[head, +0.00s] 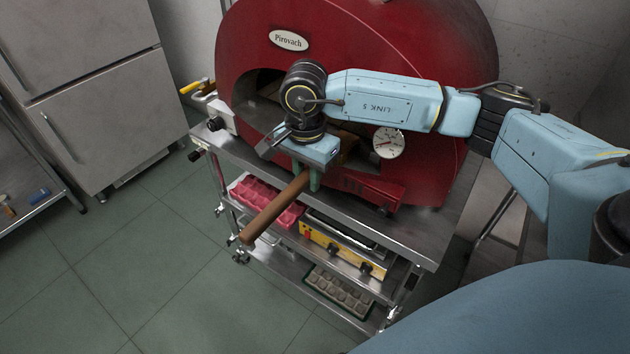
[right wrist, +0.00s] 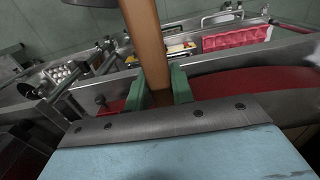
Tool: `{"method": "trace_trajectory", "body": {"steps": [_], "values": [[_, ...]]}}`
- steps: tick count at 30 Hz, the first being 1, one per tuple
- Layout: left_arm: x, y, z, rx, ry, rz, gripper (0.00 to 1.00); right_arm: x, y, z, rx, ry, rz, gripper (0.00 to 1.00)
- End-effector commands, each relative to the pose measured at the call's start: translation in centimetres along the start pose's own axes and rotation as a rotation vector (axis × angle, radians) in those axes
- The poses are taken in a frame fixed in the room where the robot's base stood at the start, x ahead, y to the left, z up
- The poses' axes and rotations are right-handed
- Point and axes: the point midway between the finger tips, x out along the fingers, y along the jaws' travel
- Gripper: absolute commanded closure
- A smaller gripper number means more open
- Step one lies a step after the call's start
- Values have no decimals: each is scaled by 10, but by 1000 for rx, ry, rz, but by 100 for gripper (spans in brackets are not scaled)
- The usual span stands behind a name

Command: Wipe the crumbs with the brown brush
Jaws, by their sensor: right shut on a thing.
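The brown brush (head: 275,208) shows as a long wooden handle that slants down and left, out past the front edge of the metal stand. My right gripper (head: 315,180) is shut on this handle, in front of the red oven's mouth. In the right wrist view the handle (right wrist: 147,40) runs up between the green fingers (right wrist: 160,90). A brown block (head: 348,150) shows behind my gripper at the oven's mouth; it may be the brush's head, but the gripper partly hides it. I cannot make out any crumbs. My left gripper is out of view.
The red oven (head: 360,40) with a dial (head: 388,142) stands on the metal stand (head: 425,240). The lower shelves hold a pink tray (head: 262,200), a yellow-fronted appliance (head: 335,250) and a green tray of pale pieces (head: 340,290). A fridge (head: 100,90) stands left. The floor in front is clear.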

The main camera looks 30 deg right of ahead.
Motion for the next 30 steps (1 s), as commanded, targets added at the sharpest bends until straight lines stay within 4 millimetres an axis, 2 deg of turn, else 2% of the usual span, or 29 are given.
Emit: {"method": "trace_trajectory", "body": {"steps": [5, 13, 22, 30], "values": [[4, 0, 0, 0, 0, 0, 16, 0, -7, 1, -2, -2, -2, 95], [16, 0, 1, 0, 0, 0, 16, -1, -31, 1, -1, 0, -3, 95], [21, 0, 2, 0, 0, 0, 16, -2, -42, 0, -1, 0, -2, 95], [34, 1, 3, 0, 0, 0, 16, 1, -65, 0, -1, 0, -2, 95]]}}
